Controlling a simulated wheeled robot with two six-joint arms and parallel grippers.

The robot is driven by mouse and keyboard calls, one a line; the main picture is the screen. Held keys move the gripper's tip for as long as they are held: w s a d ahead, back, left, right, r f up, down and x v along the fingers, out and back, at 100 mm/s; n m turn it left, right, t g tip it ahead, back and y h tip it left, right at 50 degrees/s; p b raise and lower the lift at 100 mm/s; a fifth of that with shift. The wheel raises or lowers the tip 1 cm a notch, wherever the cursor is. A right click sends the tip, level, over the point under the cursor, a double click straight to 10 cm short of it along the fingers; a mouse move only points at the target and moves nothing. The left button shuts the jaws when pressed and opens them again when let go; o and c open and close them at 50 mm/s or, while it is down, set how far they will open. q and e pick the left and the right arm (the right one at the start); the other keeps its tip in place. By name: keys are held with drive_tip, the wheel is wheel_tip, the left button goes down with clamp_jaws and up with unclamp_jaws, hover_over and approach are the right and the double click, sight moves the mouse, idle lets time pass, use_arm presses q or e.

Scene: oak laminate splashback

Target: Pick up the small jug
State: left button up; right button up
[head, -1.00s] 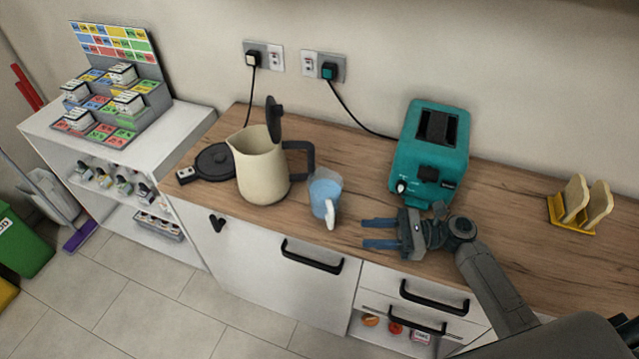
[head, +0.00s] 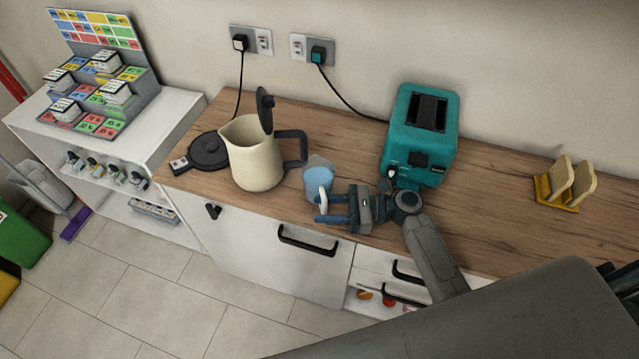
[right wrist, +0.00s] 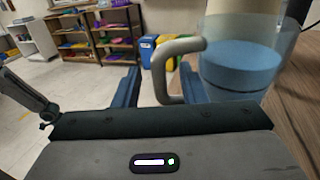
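The small jug (head: 317,180) is clear with blue contents and a pale handle. It stands upright on the wooden counter, between the cream kettle and the teal toaster. In the right wrist view the jug (right wrist: 240,68) fills the upper right. My right gripper (head: 320,206) is open at the jug's handle. In the right wrist view the handle reaches between the spread fingers of the gripper (right wrist: 158,74), nearer the right finger. Whether a finger touches it I cannot tell. My left gripper is not in view.
The cream kettle (head: 254,160) with its lid up stands left of the jug, by a black base (head: 208,151). The teal toaster (head: 420,140) is right of the jug, close to my right arm. A toast rack (head: 562,190) stands far right. The counter's front edge is near.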

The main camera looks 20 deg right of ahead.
drive_tip(key=shift+x, duration=0.95)
drive_tip(key=shift+a, duration=0.1)
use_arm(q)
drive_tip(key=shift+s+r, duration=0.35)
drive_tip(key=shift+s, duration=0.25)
use_arm(e)
clamp_jaws()
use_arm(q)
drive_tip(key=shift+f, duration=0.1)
use_arm(e)
drive_tip(key=shift+r, duration=0.25)
